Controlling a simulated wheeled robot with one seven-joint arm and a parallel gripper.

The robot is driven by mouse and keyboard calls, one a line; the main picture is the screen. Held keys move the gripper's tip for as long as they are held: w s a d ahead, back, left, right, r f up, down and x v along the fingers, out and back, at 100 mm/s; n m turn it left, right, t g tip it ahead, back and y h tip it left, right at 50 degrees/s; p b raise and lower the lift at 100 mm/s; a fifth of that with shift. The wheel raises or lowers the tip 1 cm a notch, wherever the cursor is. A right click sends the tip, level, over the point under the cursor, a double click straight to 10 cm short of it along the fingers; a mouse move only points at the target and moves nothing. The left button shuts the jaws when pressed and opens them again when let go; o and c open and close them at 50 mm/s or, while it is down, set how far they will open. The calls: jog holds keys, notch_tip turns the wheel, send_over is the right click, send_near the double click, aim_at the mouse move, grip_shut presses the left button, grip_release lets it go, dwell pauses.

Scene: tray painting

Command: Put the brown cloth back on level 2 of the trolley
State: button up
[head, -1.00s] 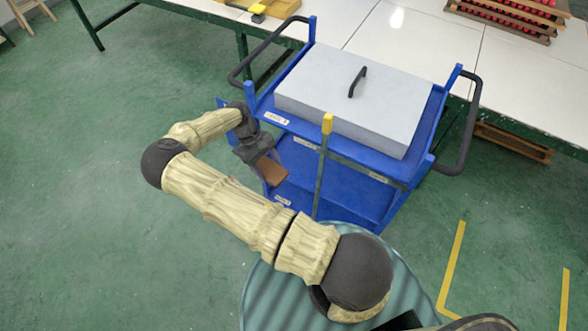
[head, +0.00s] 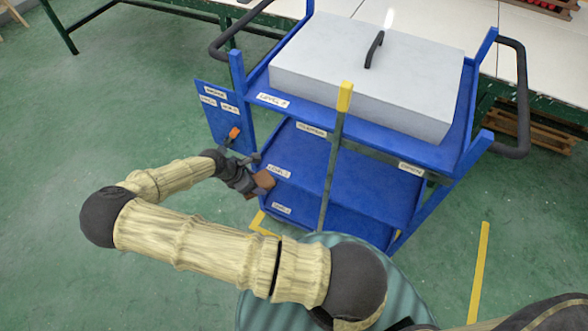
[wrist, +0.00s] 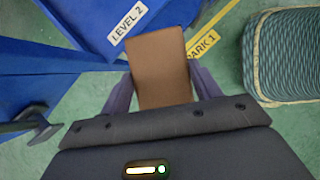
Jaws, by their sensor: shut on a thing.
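My gripper (head: 254,184) is shut on the brown cloth (head: 264,181), a flat, stiff-looking brown rectangle. In the wrist view the brown cloth (wrist: 158,68) sticks out ahead between the fingers. The blue trolley (head: 268,104) stands in front of me. Its middle shelf (head: 350,170) carries a label on its front edge that appears to read LEVEL 2, and this label (wrist: 127,26) is clear in the wrist view. The cloth is at the left end of that shelf's front edge; I cannot tell whether it touches. The visible part of the shelf is bare.
A large pale box (head: 360,75) with a black handle fills the top shelf. An upright bar with a yellow top (head: 344,97) stands before the shelves. A blue panel (head: 222,115) with labels hangs at the trolley's left. Green floor is free at left.

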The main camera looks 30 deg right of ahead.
jog(key=shift+w+a+f+n+t+b, duration=0.1)
jog(key=shift+w+f+n+t+b, duration=0.15)
jog(key=shift+f+n+b, duration=0.25)
jog(key=shift+w+a+f+n+t+b, duration=0.1)
jog(key=shift+w+f+n+t+b, duration=0.15)
jog(key=shift+f, duration=0.45)
jog(key=shift+r, duration=0.1)
jog(key=shift+d, duration=0.15)
jog(key=w+d+b, duration=0.1)
jog(key=d, duration=0.4)
jog(key=w+d+b, duration=0.2)
jog(key=d, duration=0.4)
jog(key=w+d+b, duration=0.1)
jog(key=d, duration=0.5)
jog(key=shift+w+d+b, duration=0.15)
jog(key=shift+w+b, duration=0.05)
jog(key=shift+b, duration=0.2)
notch_tip(320, 180, down, 4)
jog(key=shift+r+b, duration=0.15)
jog(key=shift+b, duration=0.75)
jog(key=shift+r, duration=0.1)
